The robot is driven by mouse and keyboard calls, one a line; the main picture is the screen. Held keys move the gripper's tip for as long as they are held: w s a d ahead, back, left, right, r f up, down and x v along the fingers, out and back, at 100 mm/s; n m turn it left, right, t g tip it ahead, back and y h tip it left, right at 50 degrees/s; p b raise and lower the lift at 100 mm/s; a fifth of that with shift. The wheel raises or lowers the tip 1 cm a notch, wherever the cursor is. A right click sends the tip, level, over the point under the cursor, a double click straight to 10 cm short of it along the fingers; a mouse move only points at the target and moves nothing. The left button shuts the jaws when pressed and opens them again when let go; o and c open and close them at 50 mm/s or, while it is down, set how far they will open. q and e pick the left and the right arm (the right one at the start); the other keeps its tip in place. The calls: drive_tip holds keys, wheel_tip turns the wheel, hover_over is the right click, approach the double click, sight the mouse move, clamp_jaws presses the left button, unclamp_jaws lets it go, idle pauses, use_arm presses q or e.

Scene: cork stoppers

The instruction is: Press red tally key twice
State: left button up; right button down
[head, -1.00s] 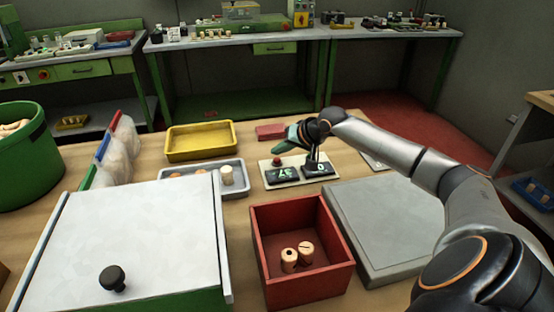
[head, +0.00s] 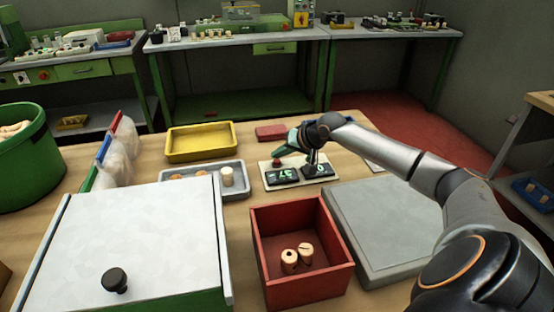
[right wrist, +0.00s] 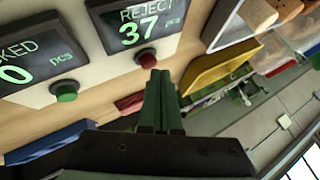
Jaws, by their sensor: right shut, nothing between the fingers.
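The tally counter (head: 265,180) is a pale panel with two dark displays on the workbench. Its reject display (right wrist: 140,22) reads 37, and the red tally key (right wrist: 146,58) sits beside it; the key also shows in the head view (head: 277,162). The other display (right wrist: 25,70) reads 0 and has a green key (right wrist: 65,91). My right gripper (right wrist: 160,74) is shut and empty, with its green fingertips right by the red key; in the head view it (head: 280,155) is just above the key. I cannot tell whether they touch. My left gripper is out of view.
A red box (head: 327,218) with two corks stands in front of the counter. A grey tray (head: 240,189) with corks and a yellow tray (head: 202,157) are to its left. A grey slab (head: 385,225) lies to the right. A small red block (head: 270,132) lies behind.

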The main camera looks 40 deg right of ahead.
idle(0.3)
drive_tip(key=shift+f, duration=0.5)
idle(0.4)
drive_tip(key=shift+r+p, duration=0.95)
drive_tip(key=shift+p, duration=0.4)
